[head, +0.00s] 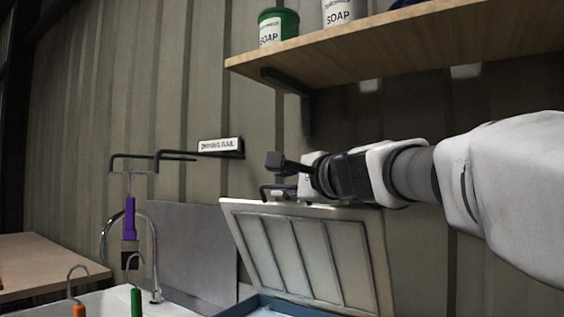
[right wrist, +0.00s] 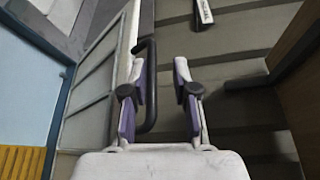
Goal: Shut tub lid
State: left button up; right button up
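The tub lid (head: 295,258) stands raised and leans back, its ribbed inner face showing in the head view. The blue rim of the tub (head: 268,303) shows below it. In the right wrist view the lid (right wrist: 92,105) is seen from above, left of my fingers. A dark bar handle (right wrist: 150,75) sits on its far side. My right gripper (head: 277,165) is at the lid's top edge. In the wrist view the fingers (right wrist: 160,85) are apart, with the handle in the gap nearer the left finger; contact cannot be told. My left gripper is not in view.
A wooden shelf (head: 400,45) with soap tubs hangs above my right arm. Left of the lid are a grey panel (head: 190,250), a curved tap (head: 105,240) and a rail with a hanging purple-handled brush (head: 129,218). A wooden bench (head: 40,262) is at far left.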

notch_tip(320, 180, up, 8)
jog(key=shift+a+r, duration=0.1)
jog(key=shift+r, duration=0.05)
jog(key=shift+s+r, duration=0.1)
jog(key=shift+s, duration=0.05)
